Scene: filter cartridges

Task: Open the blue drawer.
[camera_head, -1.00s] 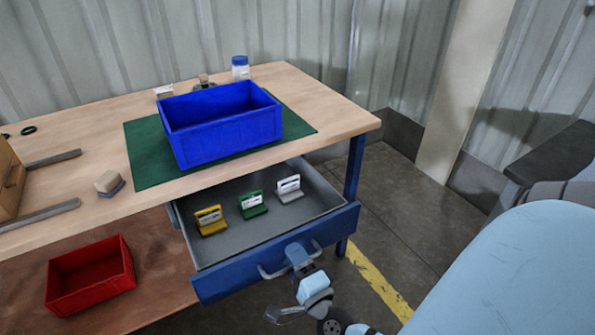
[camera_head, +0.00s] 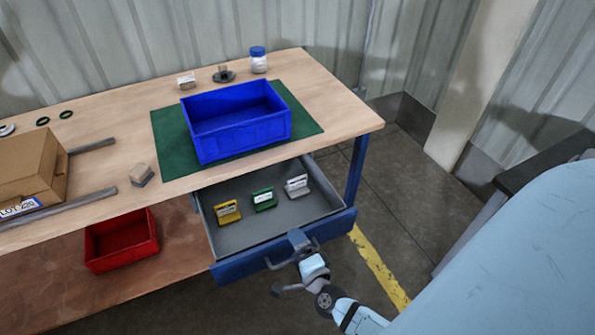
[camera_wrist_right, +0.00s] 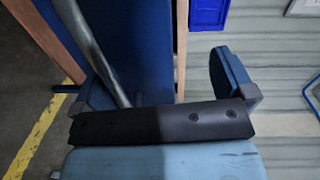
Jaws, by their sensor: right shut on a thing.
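The blue drawer (camera_head: 240,266) under the workbench stands pulled out, its grey inside showing. In the right wrist view the grey handle bar (camera_wrist_right: 92,48) runs to my right gripper (camera_wrist_right: 165,88), in front of the blue drawer front (camera_wrist_right: 138,45). My left gripper is out of view.
A blue bin (camera_head: 243,138) stands on a green mat (camera_head: 172,145) above the drawer. A red bin (camera_head: 122,242) is on the lower shelf. A cardboard box (camera_head: 28,168) sits at left. Clear floor with a yellow line (camera_head: 378,268) lies right of the bench.

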